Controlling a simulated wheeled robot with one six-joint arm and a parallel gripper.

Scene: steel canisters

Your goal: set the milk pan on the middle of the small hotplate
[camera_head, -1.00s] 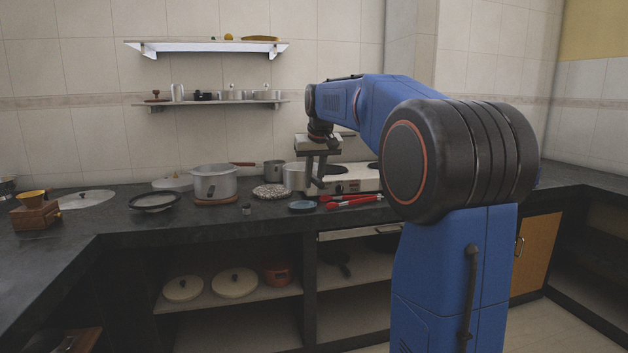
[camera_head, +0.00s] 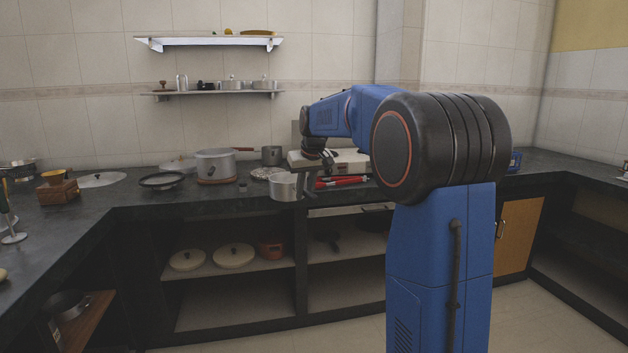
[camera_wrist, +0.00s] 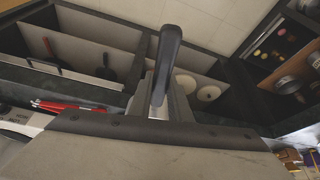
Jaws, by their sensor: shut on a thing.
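The milk pan (camera_head: 284,188) is a small steel pan in the head view, held about upright in front of the counter's front edge. My gripper (camera_head: 308,184) is at its right side and shut on it; the exact grip is hard to make out. The white hotplate unit (camera_head: 350,161) stands on the counter behind my arm, to the right of the pan. My arm hides much of it, and its plates do not show clearly now. No pan body is clearly recognisable in the wrist view.
A red-handled tool (camera_head: 342,182) lies before the hotplate. A large pot (camera_head: 215,164), a dark grey pot (camera_head: 271,156) and a speckled round mat (camera_head: 262,173) stand left of it. A black-rimmed lid (camera_head: 161,181) lies farther left. Open shelves are below the counter.

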